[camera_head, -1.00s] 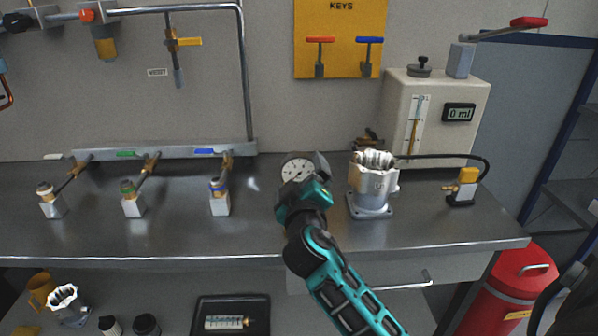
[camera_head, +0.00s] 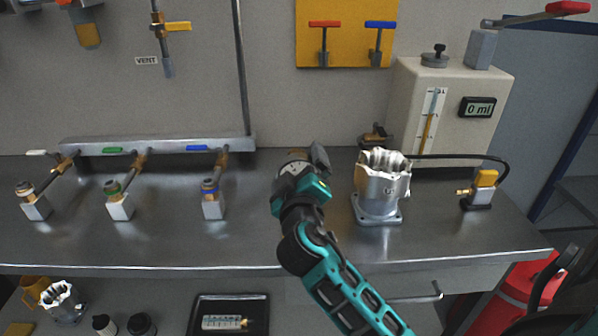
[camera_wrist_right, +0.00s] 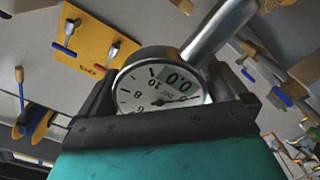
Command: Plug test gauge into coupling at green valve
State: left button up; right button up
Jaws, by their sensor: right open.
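The test gauge (camera_head: 294,168) is at the bench's middle, mostly hidden behind my right gripper (camera_head: 303,171). In the right wrist view its round dial (camera_wrist_right: 160,88) shows a 0.0 display and sits between the fingers, with a metal stem or tube rising behind it. My right gripper is open around the gauge; whether the fingers touch it I cannot tell. The green valve (camera_head: 113,150) is on the manifold at left. A coupling with a green ring (camera_head: 113,189) stands below it on a white block. My left gripper is not in view.
Similar couplings stand at the white-handled valve (camera_head: 33,191) and the blue valve (camera_head: 210,187). A machined housing (camera_head: 381,190) stands close right of my gripper. A beige tank unit (camera_head: 450,110) is behind it. Bench between the blue-valve coupling and gripper is clear.

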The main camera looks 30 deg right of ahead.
jog(key=shift+w+d, duration=0.1)
jog(key=shift+w, duration=0.05)
jog(key=shift+c, duration=0.3)
jog(key=c, duration=0.9)
jog(key=shift+r, duration=0.1)
